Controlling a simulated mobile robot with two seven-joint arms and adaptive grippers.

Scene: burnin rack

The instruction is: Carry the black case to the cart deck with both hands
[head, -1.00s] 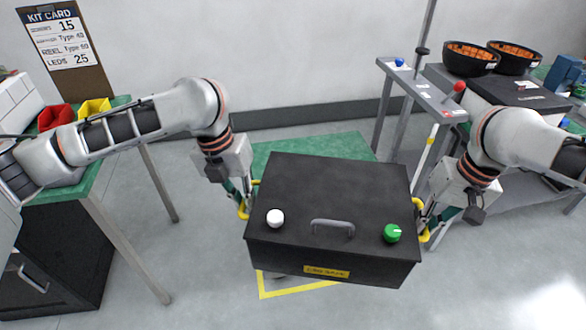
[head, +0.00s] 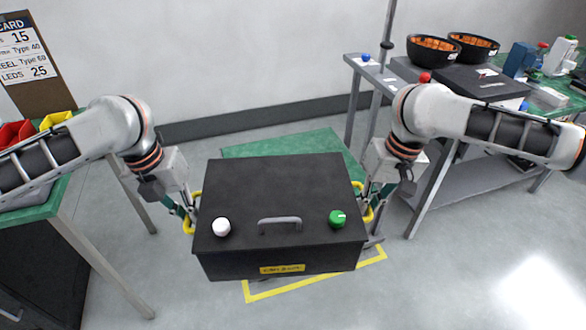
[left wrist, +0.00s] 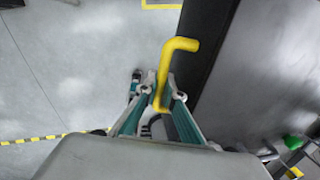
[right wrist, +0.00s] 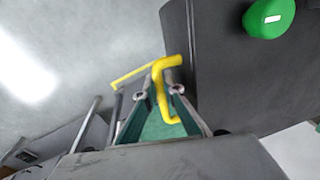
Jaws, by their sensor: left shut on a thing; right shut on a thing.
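The black case (head: 280,180) hangs level between my two grippers in the head view, above the floor. It has a grey top handle (head: 280,224), a white knob (head: 221,227), a green knob (head: 337,218) and a yellow label (head: 282,268). My left gripper (head: 188,212) is shut on the yellow handle at the case's left side, which also shows in the left wrist view (left wrist: 177,48). My right gripper (head: 370,204) is shut on the yellow handle at the right side, also in the right wrist view (right wrist: 167,64). I cannot tell which surface is the cart deck.
A green mat (head: 300,142) and a yellow floor outline (head: 320,284) lie beneath and behind the case. A green-topped table with yellow (head: 56,119) and red bins stands left. A grey bench at right holds black bowls (head: 420,50) and a black box (head: 482,82). Open floor lies front right.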

